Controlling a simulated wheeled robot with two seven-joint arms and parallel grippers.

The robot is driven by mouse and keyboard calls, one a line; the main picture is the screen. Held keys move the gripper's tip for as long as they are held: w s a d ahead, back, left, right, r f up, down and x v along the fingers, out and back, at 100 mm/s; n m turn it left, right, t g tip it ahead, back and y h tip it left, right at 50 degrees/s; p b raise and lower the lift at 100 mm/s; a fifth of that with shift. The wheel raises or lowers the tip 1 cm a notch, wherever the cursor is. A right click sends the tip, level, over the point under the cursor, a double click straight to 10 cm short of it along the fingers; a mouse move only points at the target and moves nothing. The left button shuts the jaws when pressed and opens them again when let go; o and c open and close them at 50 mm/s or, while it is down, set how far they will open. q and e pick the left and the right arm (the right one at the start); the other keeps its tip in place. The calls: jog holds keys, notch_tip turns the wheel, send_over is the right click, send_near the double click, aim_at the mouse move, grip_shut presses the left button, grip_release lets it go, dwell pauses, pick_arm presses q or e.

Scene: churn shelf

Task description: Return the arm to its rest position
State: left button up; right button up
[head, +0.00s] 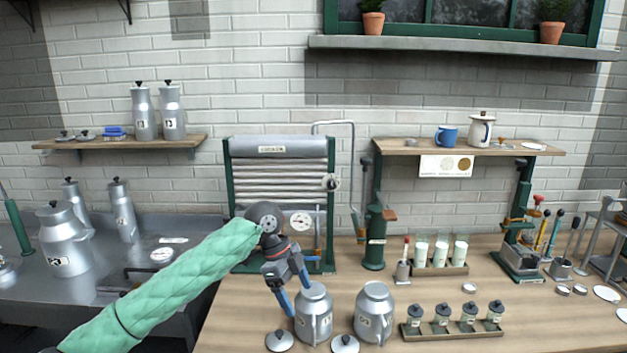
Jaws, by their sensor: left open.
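My left arm, in a quilted green sleeve (180,278), reaches in from the lower left over the wooden counter. My left gripper (296,297) points down with its two blue-tipped fingers apart and nothing seen between them. It is at the upper left of an open-topped metal can (314,314); I cannot tell if it touches the can. A second metal can (374,314) stands just to the right. My right gripper is not in view.
Loose lids (279,341) lie in front of the cans. A green cooler (279,190) stands behind my gripper. Right of it are a green pump (375,238), a rack of milk glasses (440,269) and a tray of small jars (453,332). Shelves (120,143) hang above.

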pick_arm(q)
jog(key=s+d+f+n+t+h, duration=0.1)
jog(key=s+f+n+t+h, duration=0.15)
jog(key=s+f+n, duration=1.05)
jog(key=s+a+f+n+t+y, duration=0.1)
jog(key=s+a+f+n+y, duration=0.1)
jog(key=s+a+f, duration=0.55)
jog(key=s+a+f+n+t+y, duration=0.1)
jog(key=s+a+f+n+y, duration=0.3)
jog(key=s, duration=0.6)
jog(key=s+a+f+n+t+y, duration=0.1)
jog(key=s+a+f, duration=0.2)
jog(key=s+a, duration=0.45)
notch_tip(320, 180, down, 23)
jog(key=w+d+g, duration=0.1)
jog(key=d, duration=0.1)
jog(key=s+f, duration=0.3)
jog(key=f, duration=0.9)
jog(key=s+f+g, duration=0.1)
jog(key=s+f, duration=0.3)
jog(key=f, duration=0.8)
jog(key=shift+s+d+h, duration=0.3)
jog(key=shift+d+h, duration=0.05)
jog(key=shift+d, duration=0.05)
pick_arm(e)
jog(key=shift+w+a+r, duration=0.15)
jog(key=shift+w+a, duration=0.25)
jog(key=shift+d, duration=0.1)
